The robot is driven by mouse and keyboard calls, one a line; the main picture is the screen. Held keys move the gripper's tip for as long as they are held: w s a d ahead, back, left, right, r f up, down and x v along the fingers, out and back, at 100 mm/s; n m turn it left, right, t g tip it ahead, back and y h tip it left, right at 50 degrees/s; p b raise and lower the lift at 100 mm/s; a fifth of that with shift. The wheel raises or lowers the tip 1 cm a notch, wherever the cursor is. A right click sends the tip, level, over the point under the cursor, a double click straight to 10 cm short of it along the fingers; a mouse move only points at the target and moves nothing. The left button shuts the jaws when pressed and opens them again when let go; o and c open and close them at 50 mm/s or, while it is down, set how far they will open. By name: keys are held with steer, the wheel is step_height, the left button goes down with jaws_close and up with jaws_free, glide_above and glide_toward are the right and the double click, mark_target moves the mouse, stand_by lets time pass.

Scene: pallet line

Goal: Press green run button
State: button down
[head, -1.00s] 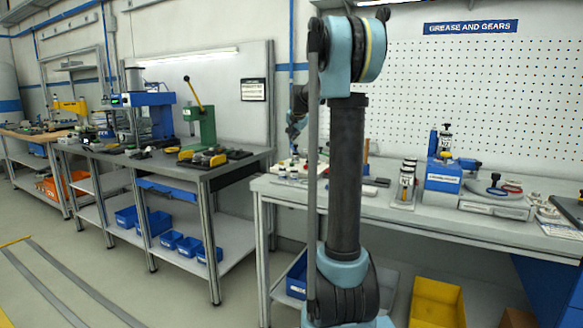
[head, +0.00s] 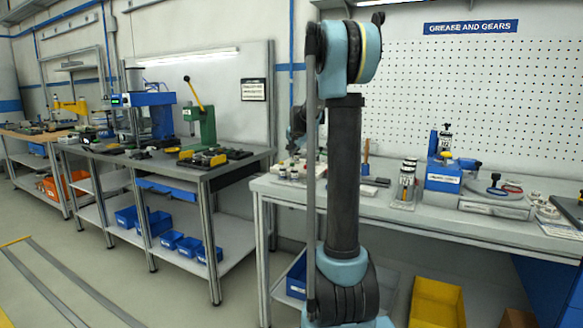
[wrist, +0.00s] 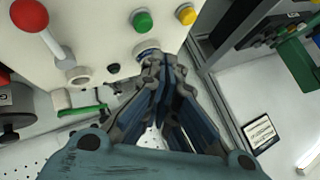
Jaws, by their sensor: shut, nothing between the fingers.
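In the wrist view the green button (wrist: 143,21) sits on a pale panel (wrist: 98,22), between a red ball-topped lever (wrist: 30,14) and a yellow button (wrist: 186,14). My gripper (wrist: 158,66) is shut and empty. Its fingertips appear just below the green button in the picture, over a round blue-and-white fitting (wrist: 147,48) that they partly cover. The gap in depth between fingertips and panel cannot be told. In the head view my arm's column hides the button panel, and my gripper cannot be made out clearly.
A green-handled tool (wrist: 84,109) lies below the panel in the wrist view. In the head view a bench (head: 460,222) on the right holds jars and a blue fixture (head: 441,174). A second bench (head: 190,168) with a green press (head: 205,128) stands left.

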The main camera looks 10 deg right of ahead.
steer(key=shift+f, duration=0.95)
steer(key=shift+f, duration=0.85)
stand_by(1.7)
steer(key=shift+r, duration=0.95)
steer(key=shift+r, duration=2.5)
